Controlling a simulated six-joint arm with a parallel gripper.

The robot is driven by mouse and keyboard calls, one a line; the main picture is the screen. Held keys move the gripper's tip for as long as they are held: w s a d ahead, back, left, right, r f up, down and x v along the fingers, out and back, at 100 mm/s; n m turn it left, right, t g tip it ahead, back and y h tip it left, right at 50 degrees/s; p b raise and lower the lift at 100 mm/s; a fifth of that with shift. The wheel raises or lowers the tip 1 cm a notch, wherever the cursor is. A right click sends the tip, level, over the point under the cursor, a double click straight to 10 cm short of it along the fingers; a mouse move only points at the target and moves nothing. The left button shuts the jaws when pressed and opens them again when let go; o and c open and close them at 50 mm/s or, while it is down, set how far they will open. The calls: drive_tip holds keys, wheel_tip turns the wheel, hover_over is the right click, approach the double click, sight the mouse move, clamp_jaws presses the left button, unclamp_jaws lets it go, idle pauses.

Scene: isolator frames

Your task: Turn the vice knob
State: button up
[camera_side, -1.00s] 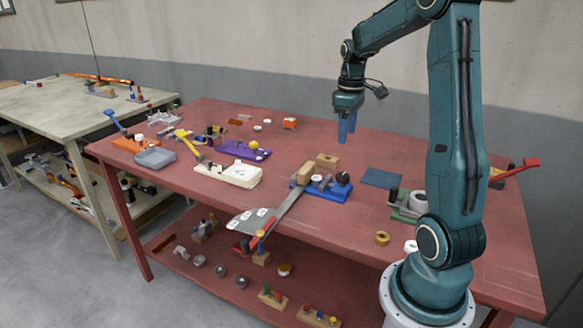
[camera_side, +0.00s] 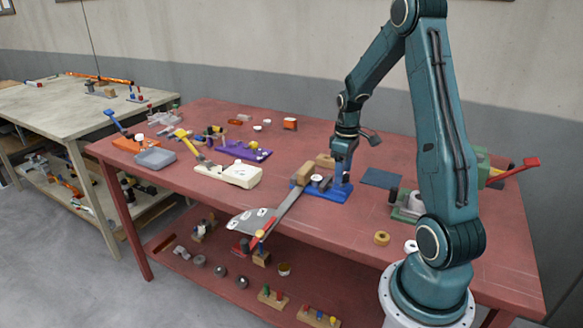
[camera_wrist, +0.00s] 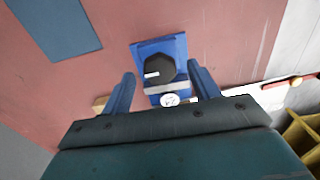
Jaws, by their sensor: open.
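The black, many-sided vice knob (camera_wrist: 160,69) with a white mark sits on the blue vice base (camera_wrist: 145,47). My gripper (camera_wrist: 161,74) is open, its two blue fingers on either side of the knob with a gap to each in the wrist view. I cannot tell whether the fingertips are level with the knob. In the side view my gripper (camera_side: 342,176) is low over the right part of the blue base (camera_side: 328,195), and it largely hides the knob. A round white piece (camera_wrist: 169,100) lies beside the knob.
A wooden block (camera_side: 304,173) and a long grey bar (camera_side: 281,211) lie just left of the vice. A dark blue mat (camera_side: 382,178) is to the right. A purple fixture (camera_side: 236,151) and a white fixture (camera_side: 240,175) stand farther left.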

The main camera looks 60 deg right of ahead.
drive_tip(key=shift+f, duration=0.4)
drive_tip(key=c, duration=1)
